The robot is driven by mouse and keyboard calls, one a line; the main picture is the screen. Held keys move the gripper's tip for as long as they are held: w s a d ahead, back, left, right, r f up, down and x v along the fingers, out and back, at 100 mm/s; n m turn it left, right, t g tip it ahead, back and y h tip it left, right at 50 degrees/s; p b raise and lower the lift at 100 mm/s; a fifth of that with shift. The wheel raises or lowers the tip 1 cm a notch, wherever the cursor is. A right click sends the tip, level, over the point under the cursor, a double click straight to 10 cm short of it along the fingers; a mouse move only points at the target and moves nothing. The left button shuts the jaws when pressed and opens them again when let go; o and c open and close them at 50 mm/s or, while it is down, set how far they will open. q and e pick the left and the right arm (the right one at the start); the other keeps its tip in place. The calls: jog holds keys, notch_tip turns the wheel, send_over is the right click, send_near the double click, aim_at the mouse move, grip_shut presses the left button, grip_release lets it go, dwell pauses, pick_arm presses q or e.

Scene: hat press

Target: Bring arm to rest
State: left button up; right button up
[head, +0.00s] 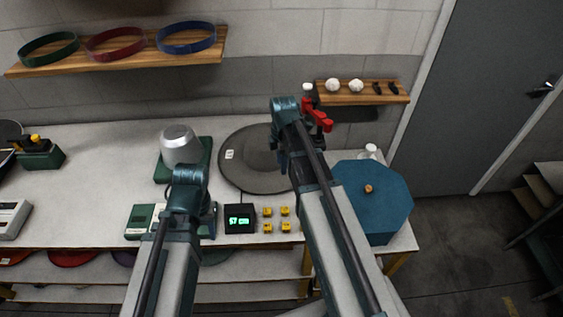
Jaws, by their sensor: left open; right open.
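My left arm comes up from the bottom and bends at a teal joint over the front of the bench. My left gripper (208,222) is low behind that joint, largely hidden, and open. My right arm reaches further over the bench to a teal joint in front of the back wall. My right gripper (284,158) hangs below it beside the dark round disc (244,160), and is open. Its fingertips are hard to make out. I see nothing held in either gripper.
A silver dome on a green base (180,145), a black display (239,219), yellow blocks (276,219) and a blue octagonal box (372,200) stand around the arms. A red-handled fixture (318,119) is close to my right arm. The bench's left middle (85,190) is clear.

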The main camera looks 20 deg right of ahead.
jog(key=s+a+f+m+h+b, duration=0.1)
jog(key=s+a+f+m+b, duration=0.3)
jog(key=s+a+m, duration=0.9)
jog(key=s+a, duration=0.3)
jog(key=shift+s+a+m, duration=0.2)
jog(key=shift+s+m, duration=0.1)
jog(key=shift+s, duration=0.1)
